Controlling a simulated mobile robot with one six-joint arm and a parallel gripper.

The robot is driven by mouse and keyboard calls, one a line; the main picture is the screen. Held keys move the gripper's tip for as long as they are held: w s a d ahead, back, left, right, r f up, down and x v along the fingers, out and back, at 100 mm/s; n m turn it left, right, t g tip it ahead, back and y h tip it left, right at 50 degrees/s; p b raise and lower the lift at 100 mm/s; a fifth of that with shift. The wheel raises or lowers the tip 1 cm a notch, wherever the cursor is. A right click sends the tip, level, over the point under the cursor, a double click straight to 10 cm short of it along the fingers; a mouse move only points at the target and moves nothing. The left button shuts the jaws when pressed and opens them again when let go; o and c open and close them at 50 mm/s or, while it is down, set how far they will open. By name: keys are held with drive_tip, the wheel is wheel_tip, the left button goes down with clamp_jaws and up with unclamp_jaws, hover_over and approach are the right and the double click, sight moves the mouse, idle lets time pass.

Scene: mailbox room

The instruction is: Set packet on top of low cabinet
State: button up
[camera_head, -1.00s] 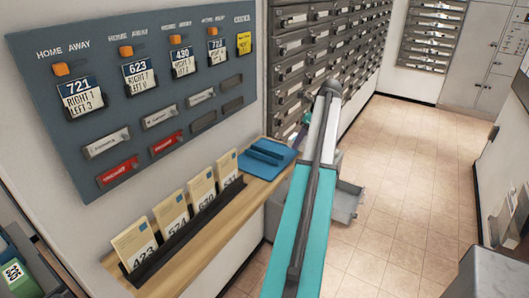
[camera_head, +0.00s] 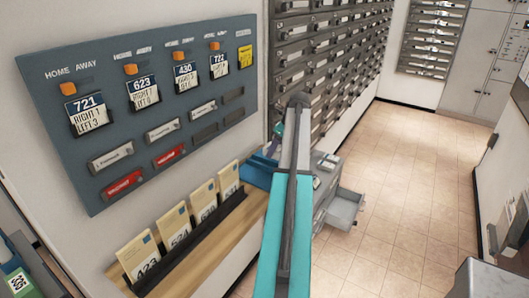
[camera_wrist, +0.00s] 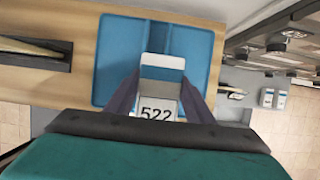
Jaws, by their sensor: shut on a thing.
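In the wrist view my gripper (camera_wrist: 161,92) is shut on a packet (camera_wrist: 162,70) with a white-and-blue top and a tag reading 522. The packet shows in front of the blue tray (camera_wrist: 115,50); I cannot tell whether they touch. In the head view my arm hides most of the gripper and the packet, near the blue tray (camera_head: 256,172). The low grey cabinet (camera_head: 321,207) stands on the floor just right of my arm, partly hidden by it. Small pale items (camera_head: 328,162) lie on its top.
The cabinet's drawer (camera_head: 347,207) is pulled out toward the aisle. A wooden shelf (camera_head: 205,252) holds a dark rack with several numbered envelopes (camera_head: 175,228). A grey board (camera_head: 150,105) hangs above. Mailboxes (camera_head: 330,60) line the wall behind. The tiled floor (camera_head: 410,200) at right is open.

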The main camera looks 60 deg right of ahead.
sight(264, 154)
drive_tip(key=w, duration=0.1)
drive_tip(key=w+a+p, duration=0.1)
drive_tip(key=w, duration=0.3)
drive_tip(key=shift+a+f, duration=0.15)
drive_tip(key=shift+f, duration=0.1)
drive_tip(key=shift+f+p, duration=0.15)
drive_tip(key=shift+p, duration=0.15)
drive_tip(key=shift+f+p, duration=0.75)
drive_tip(key=shift+f, duration=0.85)
drive_tip(key=shift+f, duration=0.1)
drive_tip(key=o, duration=1.1)
drive_tip(key=shift+o, duration=0.2)
drive_tip(key=shift+b+v, duration=2.05)
drive_tip(key=shift+v, duration=4.05)
